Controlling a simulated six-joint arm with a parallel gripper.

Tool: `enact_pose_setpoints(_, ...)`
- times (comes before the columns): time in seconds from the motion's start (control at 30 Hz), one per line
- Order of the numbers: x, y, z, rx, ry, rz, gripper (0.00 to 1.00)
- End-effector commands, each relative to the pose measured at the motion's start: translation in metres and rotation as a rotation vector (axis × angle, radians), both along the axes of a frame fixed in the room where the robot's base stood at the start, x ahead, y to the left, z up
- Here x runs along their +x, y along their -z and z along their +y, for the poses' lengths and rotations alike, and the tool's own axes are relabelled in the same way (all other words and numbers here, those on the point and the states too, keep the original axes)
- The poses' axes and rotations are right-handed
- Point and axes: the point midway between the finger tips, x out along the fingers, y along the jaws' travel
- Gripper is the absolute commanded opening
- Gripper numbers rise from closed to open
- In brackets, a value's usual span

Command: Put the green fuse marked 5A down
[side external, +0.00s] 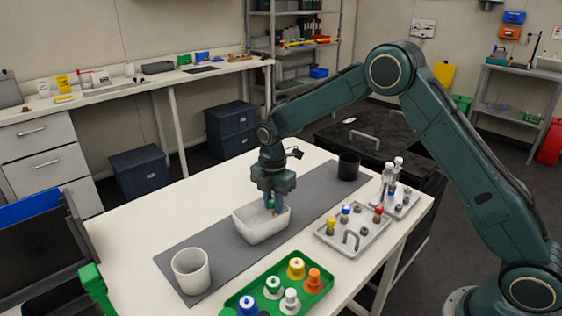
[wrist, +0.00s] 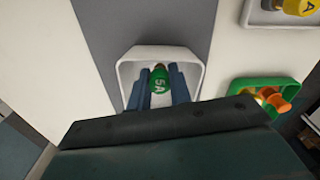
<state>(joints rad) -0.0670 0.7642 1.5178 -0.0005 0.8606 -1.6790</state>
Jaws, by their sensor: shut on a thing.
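The green fuse marked 5A (wrist: 159,82) is between the two blue fingers of my gripper (wrist: 158,88) in the wrist view, its label facing the camera. In the side view my gripper (side external: 271,203) points straight down with its fingertips within the outline of a white open bin (side external: 262,228), and only a bit of green fuse shows there. The bin also shows in the wrist view (wrist: 190,60), around the fuse and fingers. My gripper is shut on the fuse. Whether the fuse touches the bin floor is hidden.
The bin stands on a grey mat (side external: 215,237) between a white cup (side external: 191,270) and a black cup (side external: 348,166). A green tray (side external: 253,294) with several coloured pieces is in front. A grey tray (side external: 345,246) with fuses is at right. The white tabletop is clear at left.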

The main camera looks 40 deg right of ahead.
Motion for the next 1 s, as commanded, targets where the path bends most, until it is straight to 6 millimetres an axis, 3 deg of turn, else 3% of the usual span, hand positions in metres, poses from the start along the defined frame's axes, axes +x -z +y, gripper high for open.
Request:
enact_pose_setpoints(0.17,-0.001,0.015,0.000,0.000,0.000,0.001,0.00)
enact_pose_setpoints(0.6,0.000,0.018,0.000,0.000,0.000,0.000,0.00)
enact_pose_setpoints(0.63,0.000,0.018,0.000,0.000,0.000,0.000,0.22)
enact_pose_setpoints(0.67,0.000,0.018,0.000,0.000,0.000,-0.001,0.28)
enact_pose_setpoints(1.0,0.000,0.017,0.000,0.000,0.000,0.000,0.29)
